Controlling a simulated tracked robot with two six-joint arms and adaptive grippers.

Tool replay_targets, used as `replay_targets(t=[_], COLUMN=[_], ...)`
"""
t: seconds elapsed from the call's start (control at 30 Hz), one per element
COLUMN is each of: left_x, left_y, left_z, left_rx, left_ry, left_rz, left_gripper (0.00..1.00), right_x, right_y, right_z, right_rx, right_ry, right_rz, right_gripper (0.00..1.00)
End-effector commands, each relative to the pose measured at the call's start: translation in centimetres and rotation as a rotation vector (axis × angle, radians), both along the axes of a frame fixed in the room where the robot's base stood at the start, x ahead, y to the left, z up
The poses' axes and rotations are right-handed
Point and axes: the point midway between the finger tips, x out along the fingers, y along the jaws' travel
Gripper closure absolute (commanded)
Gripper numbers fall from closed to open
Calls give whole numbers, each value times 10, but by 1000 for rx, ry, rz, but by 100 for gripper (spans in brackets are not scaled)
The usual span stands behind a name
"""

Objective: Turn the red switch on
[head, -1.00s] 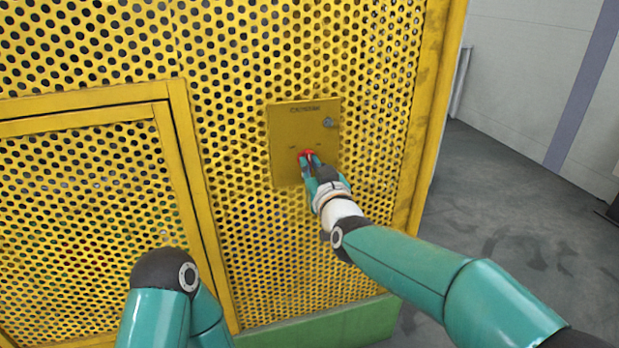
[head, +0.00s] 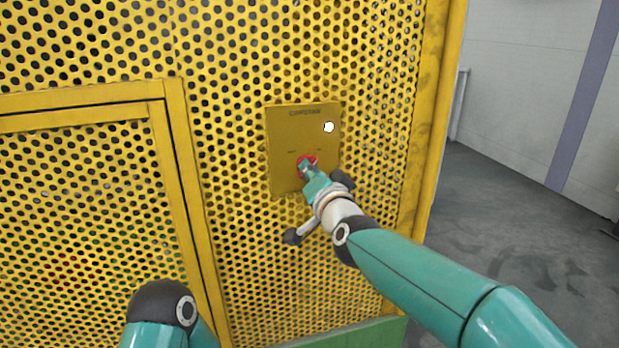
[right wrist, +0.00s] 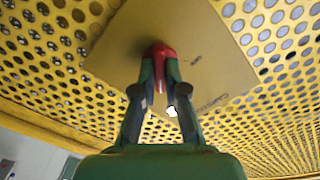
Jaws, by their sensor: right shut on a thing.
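The red switch (head: 304,159) sits on a yellow square panel (head: 284,132) fixed to the perforated yellow guard. My right gripper (head: 309,170) is shut on the switch, and its fingers hide part of the knob. In the right wrist view, both fingertips (right wrist: 160,62) clasp the red knob (right wrist: 157,49) from either side. A small round lamp (head: 329,127) above and right of the switch shows bright white. It also shows in the right wrist view (right wrist: 172,111). My left gripper is not in view; only part of that arm shows at the lower left.
A yellow-framed perforated door (head: 92,104) is left of the panel. The guard ends at a yellow post (head: 433,130) on the right, with open grey floor (head: 520,220) beyond. A green base (head: 365,333) runs along the bottom.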

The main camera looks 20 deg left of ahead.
Motion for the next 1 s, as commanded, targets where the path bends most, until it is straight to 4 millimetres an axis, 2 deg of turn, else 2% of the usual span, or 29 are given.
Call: replay_targets(t=[0.03,0.6,0.63,0.77,1.0], left_x=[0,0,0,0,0], left_y=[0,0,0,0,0], left_z=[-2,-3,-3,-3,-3], left_rx=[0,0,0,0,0], left_ry=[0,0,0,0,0], left_rz=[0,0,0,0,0], left_gripper=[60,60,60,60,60], right_x=[-1,-1,-1,0,0], right_y=[2,2,2,2,1], right_z=[-9,-9,-9,-7,-3], right_rx=[1,29,29,31,33], right_ry=[22,43,43,39,32], right_rz=[6,6,6,5,3], right_gripper=[100,100,84,64,64])
